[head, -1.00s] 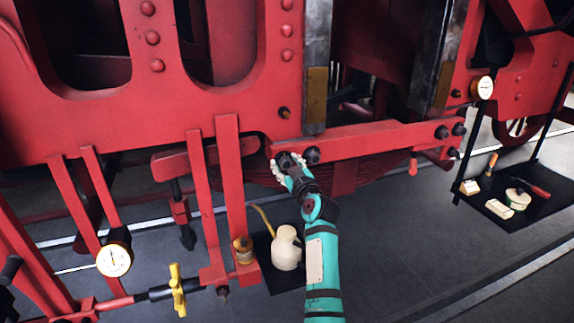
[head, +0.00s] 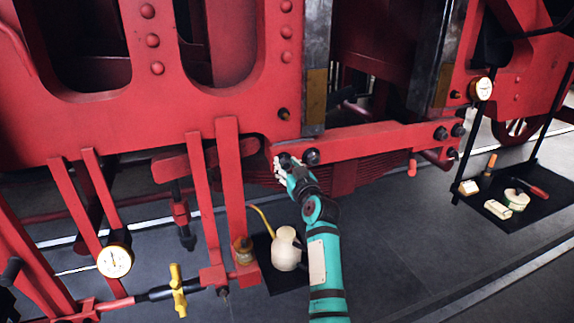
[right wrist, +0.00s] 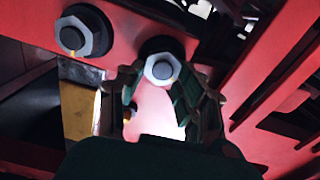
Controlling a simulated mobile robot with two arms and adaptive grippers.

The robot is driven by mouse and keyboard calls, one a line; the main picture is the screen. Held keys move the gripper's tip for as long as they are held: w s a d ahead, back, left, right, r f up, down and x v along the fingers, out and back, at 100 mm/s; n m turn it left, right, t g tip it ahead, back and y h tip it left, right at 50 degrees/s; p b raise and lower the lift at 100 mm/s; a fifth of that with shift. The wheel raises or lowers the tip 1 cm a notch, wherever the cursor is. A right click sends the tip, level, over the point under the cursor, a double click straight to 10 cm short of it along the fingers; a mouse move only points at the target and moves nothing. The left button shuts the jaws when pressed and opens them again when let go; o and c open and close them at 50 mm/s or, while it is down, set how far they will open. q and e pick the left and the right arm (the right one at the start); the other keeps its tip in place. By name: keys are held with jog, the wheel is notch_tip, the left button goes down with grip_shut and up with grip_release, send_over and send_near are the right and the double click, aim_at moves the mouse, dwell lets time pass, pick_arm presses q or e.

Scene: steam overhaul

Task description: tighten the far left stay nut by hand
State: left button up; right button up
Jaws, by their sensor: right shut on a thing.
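The stay is a red bar (head: 375,139) low on the red frame, with dark nuts on its face. My right gripper (head: 283,162) is at the bar's left end, shut on the far left stay nut, which it mostly hides in the head view. In the right wrist view this grey hex nut (right wrist: 162,68) sits on its dark washer between the fingers (right wrist: 160,82). The neighbouring nut (head: 312,156) is just right of the gripper; it also shows in the right wrist view (right wrist: 85,31), with an orange mark. My left gripper is out of view.
A cream oil can (head: 286,250) stands on a dark mat below my right arm. Red hanger bars (head: 231,180) are close left of the gripper. A white gauge (head: 115,261) and yellow valve handle (head: 177,290) are lower left.

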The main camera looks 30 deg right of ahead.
jog(key=m, duration=0.2)
jog(key=m+p, duration=0.1)
jog(key=m, duration=0.3)
jog(key=shift+d+p, duration=0.25)
jog(key=shift+p, duration=0.1)
jog(key=m+p, duration=0.1)
jog(key=m, duration=0.2)
jog(key=shift+d+f+m, duration=0.1)
jog(key=shift+m, duration=0.3)
jog(key=shift+s+f+m+p, duration=0.15)
jog(key=shift+m+p, duration=0.15)
jog(key=shift+m, duration=1.2)
jog(key=shift+d, duration=0.1)
jog(key=o, duration=1.2)
jog(key=shift+c, duration=0.2)
jog(key=shift+s, duration=0.15)
jog(key=v, duration=1.1)
jog(key=shift+s, duration=0.3)
